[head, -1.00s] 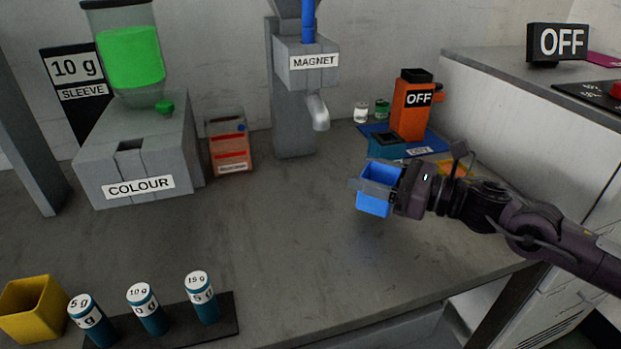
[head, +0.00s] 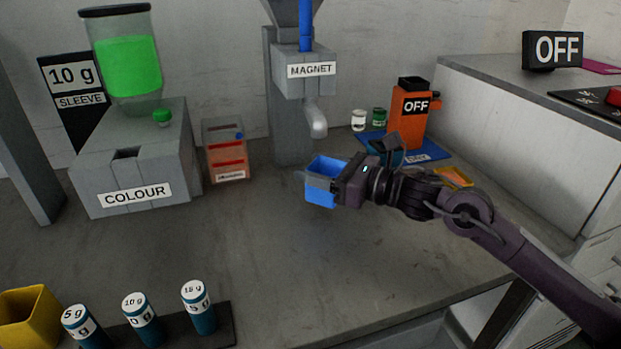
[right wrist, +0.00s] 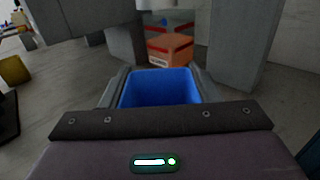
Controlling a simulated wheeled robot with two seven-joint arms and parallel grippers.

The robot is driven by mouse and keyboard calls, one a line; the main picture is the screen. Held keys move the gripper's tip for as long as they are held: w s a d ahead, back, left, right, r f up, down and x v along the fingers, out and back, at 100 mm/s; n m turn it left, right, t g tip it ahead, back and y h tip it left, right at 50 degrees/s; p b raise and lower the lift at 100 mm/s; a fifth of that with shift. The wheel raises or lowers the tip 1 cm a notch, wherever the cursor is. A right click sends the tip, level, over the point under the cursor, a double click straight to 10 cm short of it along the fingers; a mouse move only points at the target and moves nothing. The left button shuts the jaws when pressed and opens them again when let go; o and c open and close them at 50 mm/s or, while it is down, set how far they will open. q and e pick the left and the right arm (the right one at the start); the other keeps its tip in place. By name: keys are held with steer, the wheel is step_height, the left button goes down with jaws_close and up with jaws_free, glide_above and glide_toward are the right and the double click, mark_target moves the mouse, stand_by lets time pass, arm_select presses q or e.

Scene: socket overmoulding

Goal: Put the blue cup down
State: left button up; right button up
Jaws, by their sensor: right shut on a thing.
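The blue cup (head: 320,194) is a square, open-topped cup, held upright in my right gripper (head: 322,178) near the middle of the head view. My right gripper is shut on it, with a finger along the near side. The cup appears to be above the grey table, in front of the magnet dispenser. In the right wrist view the cup (right wrist: 160,88) sits between the two fingers (right wrist: 160,90), and its inside looks empty. My left gripper is not in view.
The magnet dispenser (head: 292,120) with its spout stands behind the cup. The colour machine (head: 130,175) and an orange box (head: 226,160) stand left. An orange machine (head: 408,122) is on the right. Weights (head: 140,318) and a yellow cup (head: 32,312) are front left. The table centre (head: 270,240) is clear.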

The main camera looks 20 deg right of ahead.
steer(key=shift+x, duration=0.9)
step_height(320, 180, down, 4)
steer(key=shift+r, duration=0.2)
steer(key=shift+f+b, duration=0.1)
steer(key=shift+b, duration=0.2)
steer(key=o, duration=1)
steer(key=shift+o, duration=0.2)
